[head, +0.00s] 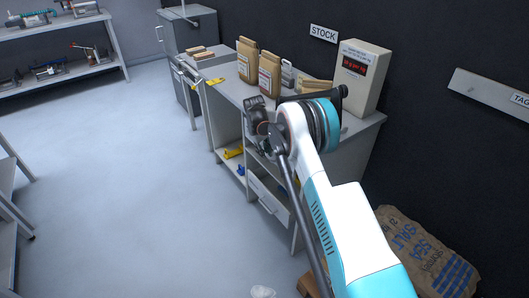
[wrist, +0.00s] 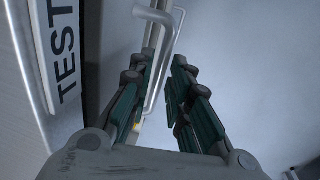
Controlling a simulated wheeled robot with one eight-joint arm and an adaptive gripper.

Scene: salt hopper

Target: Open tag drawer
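A pale drawer front (head: 268,198) shows low on the side of the grey bench cabinet in the head view, below my arm. A small label is on it, too small to read, so I cannot tell if it is the tag drawer. My gripper (head: 257,116) is above and beyond it, at the bench's front edge, partly hidden by my wrist. In the wrist view my gripper (wrist: 162,75) has its two green-padded fingers apart. A pale bar handle (wrist: 155,85) shows in the gap between them; I cannot tell whether either finger touches it.
A panel with a TEST label (wrist: 64,50) is at the left in the wrist view. Paper bags (head: 270,74) and a display box (head: 357,78) stand on the bench. A salt sack (head: 425,255) lies on the floor at right.

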